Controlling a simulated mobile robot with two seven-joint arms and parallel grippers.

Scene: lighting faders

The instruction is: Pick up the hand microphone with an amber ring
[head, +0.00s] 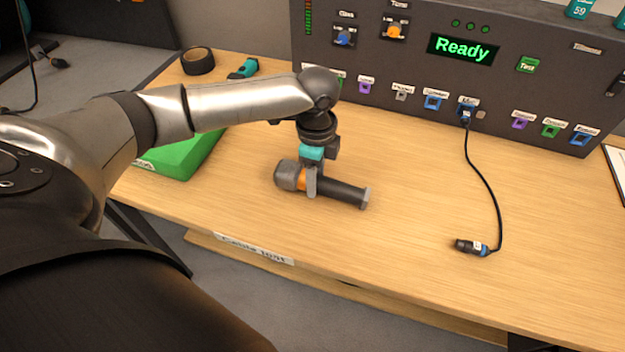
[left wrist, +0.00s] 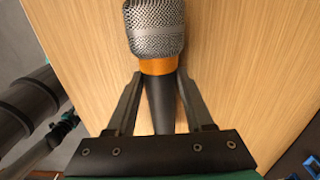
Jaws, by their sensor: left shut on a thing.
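The hand microphone (head: 343,190) has a grey mesh head, an amber ring and a black handle. It lies on its side with its head to the left, at the wooden table (head: 400,250); I cannot tell whether it touches the top. My left gripper (head: 311,187) points down over it and is shut on it just behind the amber ring. In the left wrist view the mesh head (left wrist: 156,28) and amber ring (left wrist: 158,66) show beyond the fingers (left wrist: 158,85), one on each side of the handle. My right gripper is not in view.
A dark panel (head: 400,70) with a green "Ready" display (head: 462,48) stands behind. A cable plug (head: 472,246) lies at the right. A green case (head: 185,155), black tape roll (head: 198,61) and teal-black tool (head: 244,68) are at the left.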

